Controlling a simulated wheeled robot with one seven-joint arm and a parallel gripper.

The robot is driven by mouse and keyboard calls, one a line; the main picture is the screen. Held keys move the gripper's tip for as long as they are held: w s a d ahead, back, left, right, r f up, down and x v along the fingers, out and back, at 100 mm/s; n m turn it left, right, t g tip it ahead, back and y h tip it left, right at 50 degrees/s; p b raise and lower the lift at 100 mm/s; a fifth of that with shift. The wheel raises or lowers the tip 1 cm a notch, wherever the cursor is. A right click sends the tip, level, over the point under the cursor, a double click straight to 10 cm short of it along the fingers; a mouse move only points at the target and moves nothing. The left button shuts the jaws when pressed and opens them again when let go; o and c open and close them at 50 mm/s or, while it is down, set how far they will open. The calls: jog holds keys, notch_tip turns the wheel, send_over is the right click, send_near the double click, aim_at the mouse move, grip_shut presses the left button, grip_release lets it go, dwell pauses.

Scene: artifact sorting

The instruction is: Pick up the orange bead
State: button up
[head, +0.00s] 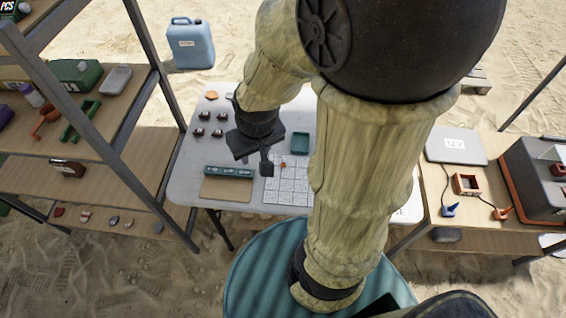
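A small orange-red piece (283,164), which looks like the orange bead, lies at the upper part of the white gridded sheet (287,198) on the white table (185,180). My gripper (266,168) points down over the table, just left of the orange piece and near the sheet's upper left corner. A dark finger shows, but the gap between the fingers is not clear. I cannot tell whether it touches the table or holds anything.
A teal tray (228,172) lies left of the sheet, and a green square box (300,143) stands behind it. Several dark pieces and a flat orange piece (211,95) lie at the back left. Shelves (105,140) stand left; a wooden table (440,190) stands right.

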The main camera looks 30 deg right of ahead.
jog(key=shift+o, duration=1)
jog(key=shift+s, duration=0.1)
jog(key=g+b, duration=0.3)
jog(key=b, duration=0.2)
send_over(283, 165)
notch_tip(283, 165, down, 14)
jog(key=shift+r, duration=0.25)
jog(key=shift+a, duration=0.1)
notch_tip(283, 165, down, 11)
jog(key=shift+f, duration=0.65)
jog(key=shift+f, duration=0.1)
